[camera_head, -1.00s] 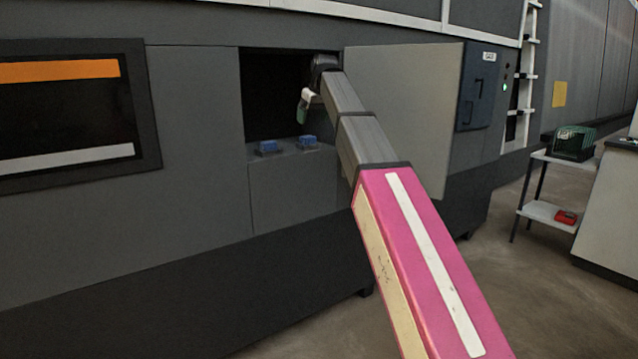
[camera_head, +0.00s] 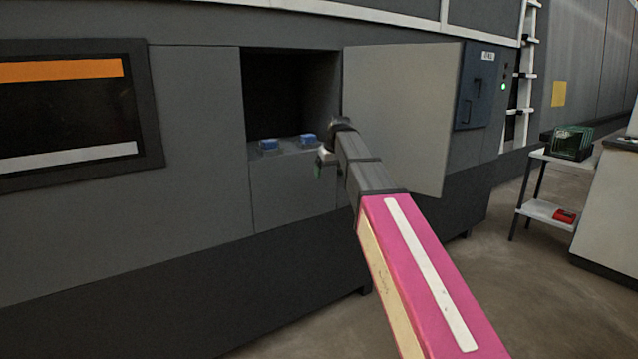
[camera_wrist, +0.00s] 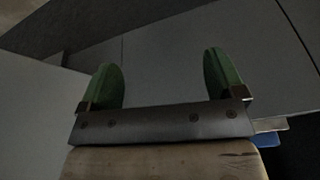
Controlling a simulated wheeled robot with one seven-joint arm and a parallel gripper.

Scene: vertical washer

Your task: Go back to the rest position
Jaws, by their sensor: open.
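My gripper (camera_head: 322,165) is at the end of my pink and grey arm, in front of the dark washer (camera_head: 200,130), just below and right of its open compartment (camera_head: 290,95). In the wrist view its two green fingers (camera_wrist: 165,82) stand wide apart with nothing between them. The compartment door (camera_head: 400,115) is swung open to the right, behind my arm. Two blue blocks (camera_head: 268,145) (camera_head: 308,139) sit on the compartment's lower ledge. The compartment's inside is dark.
A low shelf (camera_head: 545,212) with a green crate (camera_head: 571,143) and a red item (camera_head: 564,216) stands at the right, beside a pale counter (camera_head: 608,205). Brown floor is bare between.

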